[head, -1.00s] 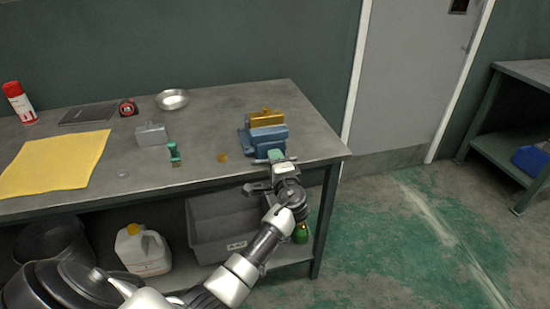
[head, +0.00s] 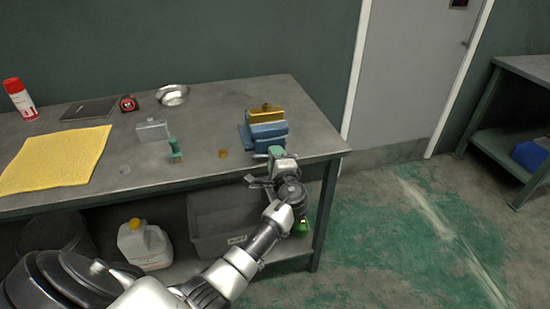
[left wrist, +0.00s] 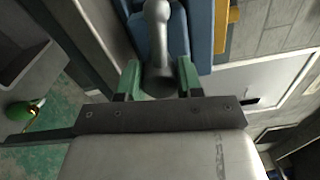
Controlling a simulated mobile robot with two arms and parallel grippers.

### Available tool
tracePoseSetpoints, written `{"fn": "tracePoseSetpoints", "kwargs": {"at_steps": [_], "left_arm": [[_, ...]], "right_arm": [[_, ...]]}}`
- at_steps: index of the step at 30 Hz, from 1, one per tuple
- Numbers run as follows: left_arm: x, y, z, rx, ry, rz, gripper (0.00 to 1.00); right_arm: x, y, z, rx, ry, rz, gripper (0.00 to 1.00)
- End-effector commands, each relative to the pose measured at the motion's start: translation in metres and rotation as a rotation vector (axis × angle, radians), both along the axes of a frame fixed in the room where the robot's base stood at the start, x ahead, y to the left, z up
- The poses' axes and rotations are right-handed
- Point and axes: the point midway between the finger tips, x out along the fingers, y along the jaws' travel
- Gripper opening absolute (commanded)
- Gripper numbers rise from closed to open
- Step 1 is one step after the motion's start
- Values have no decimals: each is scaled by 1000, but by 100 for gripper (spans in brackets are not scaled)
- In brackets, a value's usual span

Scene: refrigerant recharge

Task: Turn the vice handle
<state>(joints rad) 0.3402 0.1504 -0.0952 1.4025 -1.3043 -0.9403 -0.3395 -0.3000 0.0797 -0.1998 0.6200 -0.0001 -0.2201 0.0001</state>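The blue vice (head: 266,132) stands at the right front of the workbench, with a gold-coloured block (head: 266,115) at its back. My left gripper (head: 275,153) is at the vice's front, just past the bench edge. In the left wrist view, the grey vice handle (left wrist: 157,45) with its rounded end lies between the two green fingertips of the left gripper (left wrist: 159,78). The fingers are apart, one on each side of the handle, with narrow gaps showing. Contact is not clear. In the head view the gripper mostly hides the handle. My right gripper is not in view.
The workbench (head: 215,110) also holds a yellow cloth (head: 55,160), a grey canister (head: 152,130), a green-handled item (head: 175,150), a metal bowl (head: 172,95) and a red-capped can (head: 19,99). A grey bin (head: 215,222) and a white jug (head: 145,245) stand below. Floor at right is clear.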

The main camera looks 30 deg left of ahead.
Motion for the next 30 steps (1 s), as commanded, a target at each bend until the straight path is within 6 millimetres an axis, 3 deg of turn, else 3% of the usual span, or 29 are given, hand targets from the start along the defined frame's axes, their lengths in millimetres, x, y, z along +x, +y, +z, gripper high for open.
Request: {"fn": "tracePoseSetpoints", "kwargs": {"at_steps": [1,5,17,30], "left_arm": [[-1,-3,-6,-4,10,-5,42],[0,-2,-4,-4,7,-5,61],[-7,-10,-3,-2,3,-3,61],[-59,-72,-6,-5,5,-5,61]], "right_arm": [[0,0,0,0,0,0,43],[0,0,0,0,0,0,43],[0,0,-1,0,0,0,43],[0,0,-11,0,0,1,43]]}}
